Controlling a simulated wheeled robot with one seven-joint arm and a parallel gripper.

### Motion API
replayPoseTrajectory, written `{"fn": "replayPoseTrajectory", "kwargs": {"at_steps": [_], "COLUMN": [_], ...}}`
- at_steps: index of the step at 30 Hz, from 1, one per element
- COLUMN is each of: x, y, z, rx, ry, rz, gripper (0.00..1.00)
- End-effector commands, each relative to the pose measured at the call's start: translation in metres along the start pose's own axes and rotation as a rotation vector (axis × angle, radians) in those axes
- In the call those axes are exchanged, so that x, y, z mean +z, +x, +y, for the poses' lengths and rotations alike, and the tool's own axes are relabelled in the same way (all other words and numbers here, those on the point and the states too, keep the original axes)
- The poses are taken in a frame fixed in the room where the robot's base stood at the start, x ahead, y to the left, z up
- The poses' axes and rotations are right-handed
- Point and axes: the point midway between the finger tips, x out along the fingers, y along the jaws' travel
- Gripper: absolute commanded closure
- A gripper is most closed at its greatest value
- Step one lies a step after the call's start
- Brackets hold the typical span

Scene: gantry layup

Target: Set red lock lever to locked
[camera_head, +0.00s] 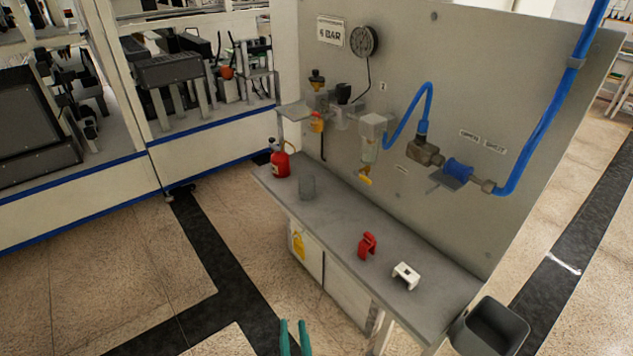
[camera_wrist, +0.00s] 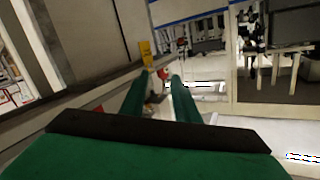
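A red clip-like piece (camera_head: 367,246) stands on the grey bench (camera_head: 335,219) in the head view; I cannot tell whether it is the red lock lever, or its setting. A white clip-like piece (camera_head: 406,275) lies to its right. My gripper (camera_head: 293,323) shows at the bottom edge of the head view, in front of the bench and apart from both pieces. Its green fingers are spread, with nothing visibly held. The wrist view also shows my gripper (camera_wrist: 161,76) open, with a small, unclear red thing beyond the fingertips.
A grey panel (camera_head: 470,95) rises behind the bench, carrying a blue pipe (camera_head: 540,130) and a valve with a blue part (camera_head: 457,168). A dark bin (camera_head: 490,328) is at the right. Floor at left is clear.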

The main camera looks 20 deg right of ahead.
Motion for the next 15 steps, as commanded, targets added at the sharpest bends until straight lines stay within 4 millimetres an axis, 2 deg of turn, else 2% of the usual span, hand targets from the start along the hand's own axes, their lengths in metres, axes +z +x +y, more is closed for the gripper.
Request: {"fn": "replayPoseTrajectory", "kwargs": {"at_steps": [1, 3, 8, 15], "x": [-0.013, -0.028, -0.067, -0.142], "y": [0.022, 0.047, 0.102, 0.177], "z": [-0.001, -0.001, -0.002, -0.009], "rx": [0.006, 0.02, 0.049, 0.086], "ry": [0.028, 0.069, 0.173, 0.345], "rz": [0.021, 0.039, 0.082, 0.15], "gripper": [0.72, 0.72, 0.72, 0.72]}}
